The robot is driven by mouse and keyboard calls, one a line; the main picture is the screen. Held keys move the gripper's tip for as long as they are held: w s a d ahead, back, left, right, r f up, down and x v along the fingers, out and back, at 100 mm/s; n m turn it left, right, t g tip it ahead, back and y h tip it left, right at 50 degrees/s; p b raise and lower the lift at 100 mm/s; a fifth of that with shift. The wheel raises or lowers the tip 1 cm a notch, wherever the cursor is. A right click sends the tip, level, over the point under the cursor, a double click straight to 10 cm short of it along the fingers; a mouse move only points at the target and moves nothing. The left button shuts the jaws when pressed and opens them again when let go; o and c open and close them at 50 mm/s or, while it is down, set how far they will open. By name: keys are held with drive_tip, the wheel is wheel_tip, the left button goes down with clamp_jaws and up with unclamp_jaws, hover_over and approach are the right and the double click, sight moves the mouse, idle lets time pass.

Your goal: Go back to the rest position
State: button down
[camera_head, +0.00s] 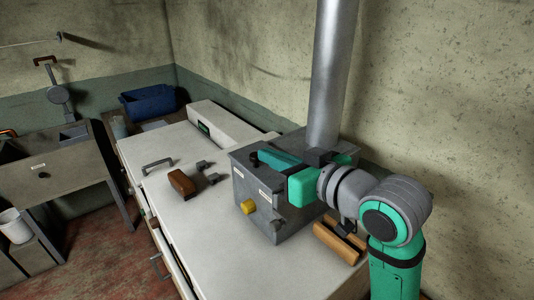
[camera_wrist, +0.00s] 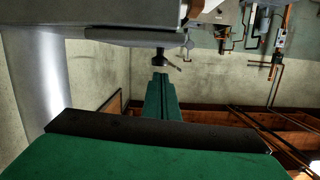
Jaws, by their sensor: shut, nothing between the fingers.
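My gripper (camera_wrist: 160,82) shows in the wrist view with its two green fingers side by side and shut, with nothing between them. Its wide green body and a black strip fill the bottom of that view. In the head view my green and grey arm comes up from the lower right and bends left. Its end is over or beside the grey metal box (camera_head: 240,187); I cannot tell whether it touches the box.
The box, with a yellow knob (camera_head: 248,207), stands on a white worktop (camera_head: 205,245). A metal pipe (camera_head: 333,75) rises behind it. A brown block (camera_head: 182,183) and small grey parts lie left of it. A blue bin (camera_head: 150,102) is at the back. The worktop's front is clear.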

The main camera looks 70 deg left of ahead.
drive_tip(key=v, duration=0.7)
drive_tip(key=shift+d, duration=0.2)
drive_tip(key=shift+s, duration=0.1)
